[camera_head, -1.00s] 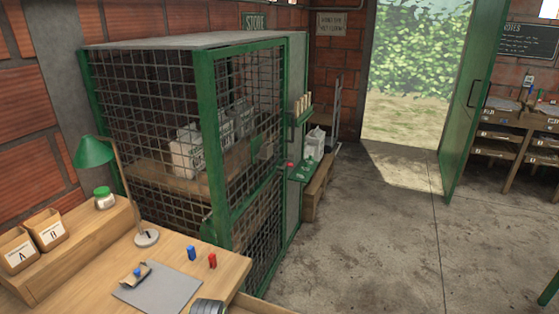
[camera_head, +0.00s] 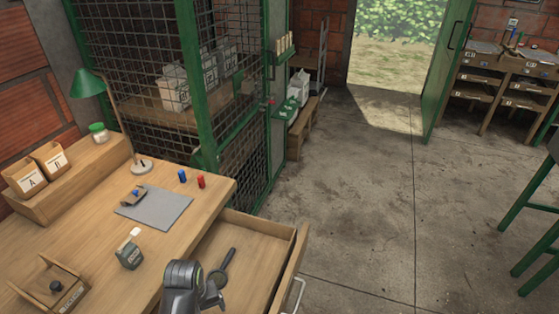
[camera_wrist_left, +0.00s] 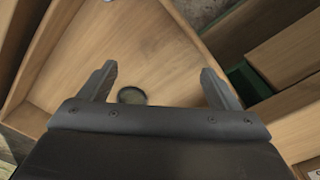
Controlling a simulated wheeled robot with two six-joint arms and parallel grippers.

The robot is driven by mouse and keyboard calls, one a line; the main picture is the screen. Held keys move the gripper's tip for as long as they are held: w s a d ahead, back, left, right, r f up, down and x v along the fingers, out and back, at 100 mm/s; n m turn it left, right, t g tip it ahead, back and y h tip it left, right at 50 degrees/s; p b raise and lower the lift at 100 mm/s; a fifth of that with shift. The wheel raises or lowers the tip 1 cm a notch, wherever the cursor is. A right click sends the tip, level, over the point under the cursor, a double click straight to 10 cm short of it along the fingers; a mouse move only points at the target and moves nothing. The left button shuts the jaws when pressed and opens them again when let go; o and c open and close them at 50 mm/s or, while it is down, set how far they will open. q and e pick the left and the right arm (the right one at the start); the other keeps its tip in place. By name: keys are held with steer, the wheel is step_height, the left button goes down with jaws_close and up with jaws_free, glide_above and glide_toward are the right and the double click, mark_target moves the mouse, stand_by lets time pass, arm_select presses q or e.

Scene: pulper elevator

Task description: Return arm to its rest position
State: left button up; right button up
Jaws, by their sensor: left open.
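My left arm (camera_head: 184,287) comes in at the bottom of the head view, over the desk's front edge beside the open drawer (camera_head: 290,272). In the left wrist view my left gripper (camera_wrist_left: 158,68) is open, with its two fingers wide apart and nothing between them. It points down at the wooden drawer floor (camera_wrist_left: 150,40). A dark magnifying glass (camera_head: 223,268) lies in the drawer, and its round lens (camera_wrist_left: 131,95) shows just in front of the gripper body. My right gripper is not in view.
The desk (camera_head: 80,235) holds a grey mat (camera_head: 155,208), a red cylinder (camera_head: 201,182), a blue cylinder (camera_head: 182,176), a green lamp (camera_head: 88,84) and a small dark box (camera_head: 128,256). A mesh cage (camera_head: 190,95) stands behind.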

arm_select(q)
steer(key=s+a+r+m+t+y, duration=0.15)
steer(key=s+a+r, duration=0.35)
steer(key=s, duration=0.5)
steer(key=s+a+r+m+t+y, duration=0.1)
steer(key=s+a+r+m+t, duration=0.2)
steer(key=s+a, duration=0.5)
step_height(320, 180, down, 24)
steer(key=s+g+h, duration=0.1)
steer(key=s+g, duration=0.1)
steer(key=g, duration=0.1)
steer(key=s+d+f, duration=0.2)
steer(key=s+f, duration=1.2)
steer(key=f, duration=0.2)
steer(key=shift+s+g, duration=0.35)
steer(key=shift+s, duration=0.05)
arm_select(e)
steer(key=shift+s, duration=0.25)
arm_select(q)
steer(key=shift+d+n+h, duration=0.1)
steer(key=shift+n+h, duration=0.15)
